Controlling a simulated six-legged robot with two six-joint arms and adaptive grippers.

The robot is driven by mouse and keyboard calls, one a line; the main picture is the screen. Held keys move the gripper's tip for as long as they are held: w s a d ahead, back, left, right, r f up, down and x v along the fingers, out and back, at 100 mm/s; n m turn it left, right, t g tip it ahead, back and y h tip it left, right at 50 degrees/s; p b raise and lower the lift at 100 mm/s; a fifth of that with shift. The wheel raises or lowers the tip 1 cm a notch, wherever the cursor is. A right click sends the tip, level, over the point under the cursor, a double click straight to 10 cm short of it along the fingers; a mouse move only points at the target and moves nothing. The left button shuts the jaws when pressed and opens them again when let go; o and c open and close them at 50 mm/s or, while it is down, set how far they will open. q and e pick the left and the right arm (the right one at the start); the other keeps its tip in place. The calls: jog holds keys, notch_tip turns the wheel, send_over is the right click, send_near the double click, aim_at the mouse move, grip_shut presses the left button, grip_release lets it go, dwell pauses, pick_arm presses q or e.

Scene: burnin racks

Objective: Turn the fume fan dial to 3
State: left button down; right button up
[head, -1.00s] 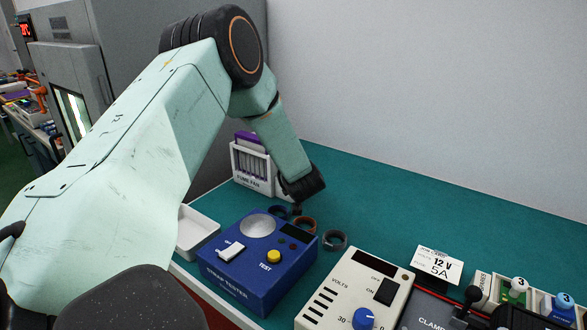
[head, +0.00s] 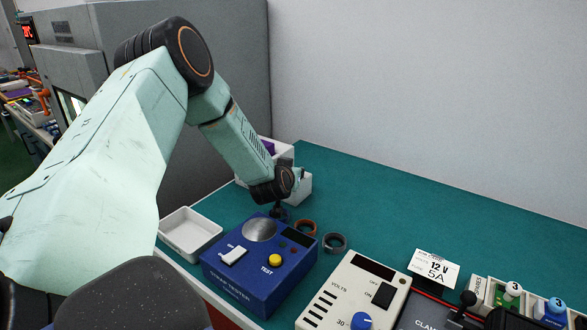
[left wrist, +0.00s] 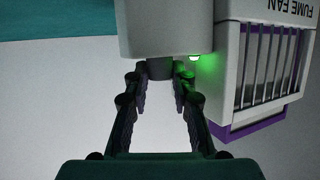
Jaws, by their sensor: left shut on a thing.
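The fume fan is a white unit with a purple filter edge and a slatted grille. In the head view the fume fan (head: 284,151) stands at the back left of the bench, largely hidden by my left arm. In the left wrist view the fan (left wrist: 268,65) appears upside down, with its "FUME FAN" label at the top. Its white control box (left wrist: 165,28) has a lit green lamp and a dark round dial (left wrist: 160,68). My left gripper (left wrist: 161,80) is shut on the dial, one finger on each side. The dial's numbers cannot be read. My right gripper is out of view.
A blue tester (head: 245,285) with a yellow button stands in front of the fan, near my left wrist. A white tray (head: 190,252) is to its left. Dark and brown rings (head: 335,243) lie behind it. A cream power supply (head: 340,290) stands at right. The back bench is clear.

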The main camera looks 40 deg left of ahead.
pick_arm(q)
jog(key=shift+r+m+t, duration=0.1)
jog(key=shift+m+t, duration=0.2)
jog(key=c, duration=1.4)
grip_release()
jog(key=shift+r, duration=0.1)
notch_tip(320, 180, up, 10)
jog(key=shift+f, duration=0.1)
